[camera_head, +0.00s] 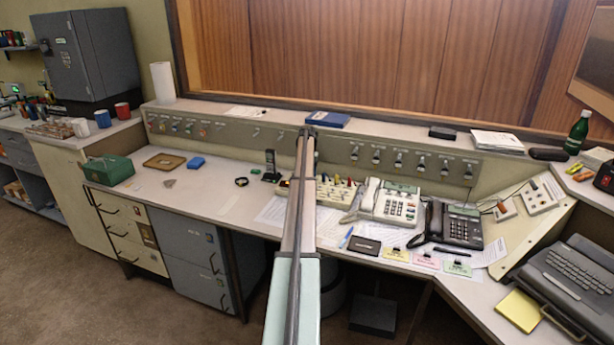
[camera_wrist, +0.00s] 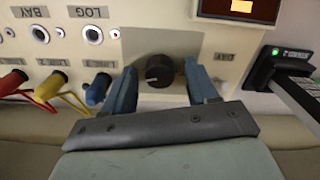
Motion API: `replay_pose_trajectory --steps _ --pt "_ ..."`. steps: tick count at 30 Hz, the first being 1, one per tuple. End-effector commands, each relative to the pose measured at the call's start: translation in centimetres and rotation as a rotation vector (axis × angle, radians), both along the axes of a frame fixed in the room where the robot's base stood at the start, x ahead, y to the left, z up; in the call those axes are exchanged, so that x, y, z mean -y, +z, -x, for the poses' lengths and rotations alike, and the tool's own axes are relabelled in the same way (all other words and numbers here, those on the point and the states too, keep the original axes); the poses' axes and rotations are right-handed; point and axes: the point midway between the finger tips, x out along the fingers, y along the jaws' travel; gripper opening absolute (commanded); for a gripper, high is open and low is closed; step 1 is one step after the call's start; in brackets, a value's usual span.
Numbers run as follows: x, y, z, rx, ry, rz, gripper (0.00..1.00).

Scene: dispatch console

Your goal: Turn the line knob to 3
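The line knob appears to be the round black knob (camera_wrist: 159,71) on a pale plate in the wrist view. My gripper (camera_wrist: 161,80) is open, with one blue finger on each side of the knob. Gaps show between the knob and both fingers. I cannot tell how deep the fingertips reach beside it. The knob's pointer and any numbers around it are too small to read. In the head view my arm covers the knob and the gripper.
Red (camera_wrist: 13,81), yellow (camera_wrist: 50,86) and blue (camera_wrist: 98,88) plugs with cords sit left of the knob. A display (camera_wrist: 240,9) is above right. A black handset (camera_wrist: 285,68) with a green light is at right. A white telephone (camera_head: 392,203) stands right of my arm.

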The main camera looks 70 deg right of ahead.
Motion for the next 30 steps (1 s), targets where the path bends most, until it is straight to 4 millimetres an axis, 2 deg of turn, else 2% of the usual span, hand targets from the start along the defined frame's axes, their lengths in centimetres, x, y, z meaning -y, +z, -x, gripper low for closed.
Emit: replay_pose_trajectory --steps 8,13,30 --pt "0.0 0.1 0.0 0.000 0.001 0.001 0.61" --pt "0.1 1.3 0.0 0.000 0.001 0.002 0.61" --pt "0.1 11.4 0.0 0.000 0.000 0.002 0.61"
